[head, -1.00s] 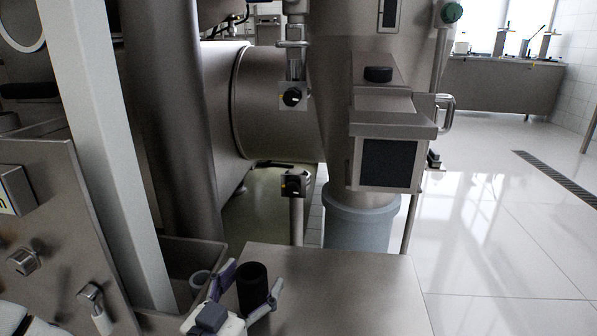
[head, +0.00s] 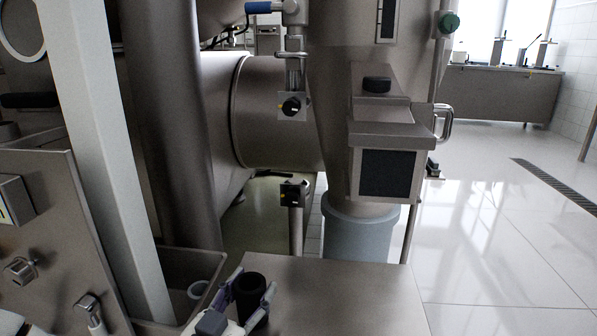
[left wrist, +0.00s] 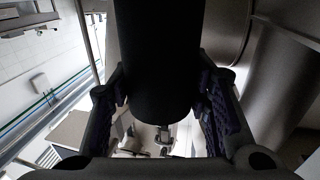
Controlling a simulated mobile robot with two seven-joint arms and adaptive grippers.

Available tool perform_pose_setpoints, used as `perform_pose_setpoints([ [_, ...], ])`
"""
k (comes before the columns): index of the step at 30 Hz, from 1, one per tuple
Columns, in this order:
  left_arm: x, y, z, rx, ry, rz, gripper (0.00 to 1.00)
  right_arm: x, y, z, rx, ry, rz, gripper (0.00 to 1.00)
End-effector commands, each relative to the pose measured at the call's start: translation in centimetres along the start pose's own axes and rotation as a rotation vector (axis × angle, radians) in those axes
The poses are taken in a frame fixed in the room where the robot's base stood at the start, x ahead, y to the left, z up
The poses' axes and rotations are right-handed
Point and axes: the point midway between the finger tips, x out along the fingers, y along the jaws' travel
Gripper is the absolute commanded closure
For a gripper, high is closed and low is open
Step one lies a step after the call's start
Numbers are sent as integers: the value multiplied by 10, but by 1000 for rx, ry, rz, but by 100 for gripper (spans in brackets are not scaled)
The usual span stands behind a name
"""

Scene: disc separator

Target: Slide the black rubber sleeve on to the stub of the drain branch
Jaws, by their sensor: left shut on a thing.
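The black rubber sleeve (head: 250,292) stands upright at the near left of the steel table top. My left gripper (head: 246,293) is closed around it, one finger on each side. In the left wrist view the sleeve (left wrist: 160,65) fills the upper middle between the finger pads. Its lower end is hidden in the head view. A vertical pipe with a black-knobbed valve (head: 292,106) hangs above and beyond the table. Below it a post with a dark fitting (head: 294,193) rises behind the table. I cannot tell which is the drain branch stub. My right gripper is out of view.
The steel table top (head: 345,300) is clear right of the sleeve. A steel bin (head: 205,262) with a grey ring (head: 197,289) adjoins its left side. A grey drum (head: 358,235) stands behind it under the machine's outlet. A pale column (head: 100,150) rises at the left.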

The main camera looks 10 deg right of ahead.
Motion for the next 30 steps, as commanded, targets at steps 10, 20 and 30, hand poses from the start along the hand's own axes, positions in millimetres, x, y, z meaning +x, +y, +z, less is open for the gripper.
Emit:
perform_pose_setpoints([
  [10, 0, 1, -22, 0, 3, 1, 100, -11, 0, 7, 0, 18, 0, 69],
  [20, 0, 1, -40, 0, 4, 1, 100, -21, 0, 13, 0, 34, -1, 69],
  [30, 0, 0, -57, 1, 5, 1, 100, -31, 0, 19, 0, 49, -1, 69],
])
